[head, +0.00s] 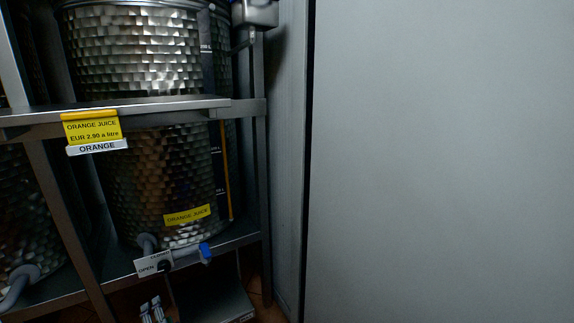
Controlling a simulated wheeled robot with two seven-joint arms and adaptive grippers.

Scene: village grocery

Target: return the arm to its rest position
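What looks like the two fingertips of my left gripper (152,307) shows at the bottom edge of the head view, below the tap of the lower tank. The fingertips are small and dark there, and I cannot tell whether they are open or shut. No held thing shows at them. The rest of that arm is out of view. My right gripper and arm are not in view.
A metal rack (180,106) on the left carries steel tanks; the lower orange juice tank (165,170) has a tap with a blue end (206,252) and an open/closed sign (153,265). A yellow price label (92,130) hangs on the shelf. A plain grey panel (440,160) fills the right.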

